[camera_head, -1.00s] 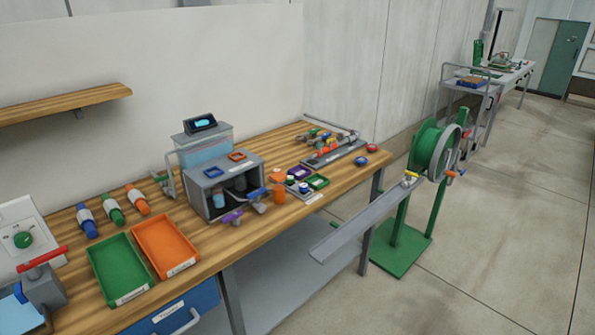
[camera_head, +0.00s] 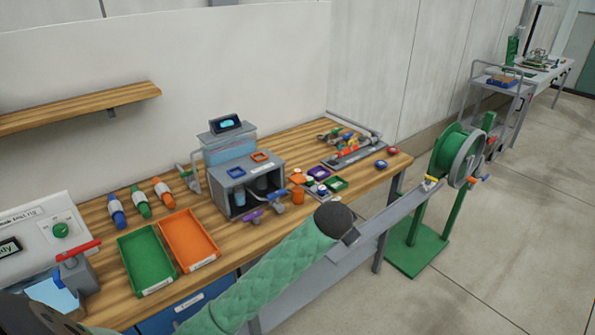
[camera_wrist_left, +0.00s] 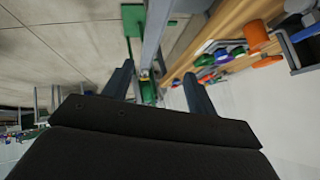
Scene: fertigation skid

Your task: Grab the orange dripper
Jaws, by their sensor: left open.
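Small orange pieces stand on the bench right of the grey box: a low round one (camera_head: 299,178) and a cup-like one (camera_head: 298,196). I cannot tell for sure which is the dripper. In the left wrist view the low round piece (camera_wrist_left: 267,60) and the cup-like one (camera_wrist_left: 255,32) show at the upper right. My left arm, in a green sleeve, reaches across the front of the bench in the head view; its jaws are not clear there. In the left wrist view my left gripper (camera_wrist_left: 158,84) is open and empty, apart from the orange pieces. My right gripper is not in view.
A grey rail (camera_head: 375,232) runs from the green hose reel (camera_head: 455,152) in front of the bench. Larger green (camera_head: 146,262) and orange (camera_head: 190,240) trays lie left.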

